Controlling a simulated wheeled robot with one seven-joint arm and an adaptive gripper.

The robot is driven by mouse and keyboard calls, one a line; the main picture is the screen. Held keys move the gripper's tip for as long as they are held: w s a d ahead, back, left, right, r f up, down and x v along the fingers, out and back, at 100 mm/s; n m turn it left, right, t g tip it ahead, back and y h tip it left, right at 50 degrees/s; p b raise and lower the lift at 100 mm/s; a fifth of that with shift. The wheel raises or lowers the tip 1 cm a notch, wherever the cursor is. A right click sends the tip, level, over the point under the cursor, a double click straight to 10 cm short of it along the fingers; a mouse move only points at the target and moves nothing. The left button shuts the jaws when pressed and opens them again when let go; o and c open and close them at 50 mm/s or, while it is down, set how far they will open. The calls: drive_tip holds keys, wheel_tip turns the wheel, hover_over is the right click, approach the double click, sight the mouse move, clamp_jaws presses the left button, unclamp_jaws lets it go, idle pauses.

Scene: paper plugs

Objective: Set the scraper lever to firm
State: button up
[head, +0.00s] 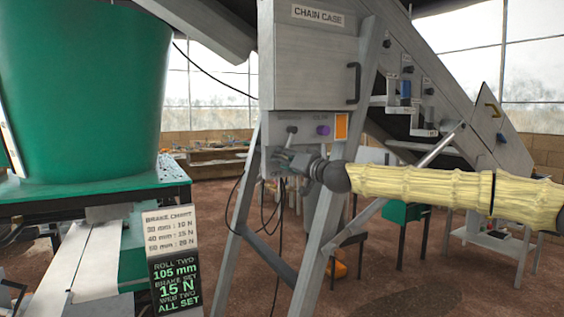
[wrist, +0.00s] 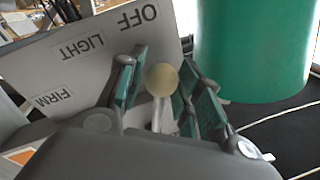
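The scraper lever shows in the wrist view as a pale round knob (wrist: 161,78) on a light stem. Behind it is a grey plate (wrist: 70,75) marked OFF, LIGHT and FIRM, seen upside down. The knob appears nearest the OFF end, though the angle makes its exact setting hard to tell. My gripper (wrist: 163,90) is open, with one green-padded finger on each side of the knob; I cannot tell whether either touches it. In the head view my gripper (head: 285,160) is at the control panel (head: 270,122), just below a small dark lever knob (head: 291,129).
A purple knob (head: 323,130) and an orange square (head: 341,127) sit right of the lever on the panel. The chain case (head: 310,65) is above. A slanted metal leg (head: 322,235) stands below my gripper. A green tub (head: 85,90) stands at left, beside a display (head: 175,284).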

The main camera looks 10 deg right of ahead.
drive_tip(key=shift+o, duration=0.8)
drive_tip(key=shift+f, duration=0.1)
drive_tip(key=shift+s, duration=0.15)
drive_tip(key=v, duration=1.1)
drive_tip(key=shift+s+d, duration=0.3)
drive_tip(key=shift+f, duration=0.1)
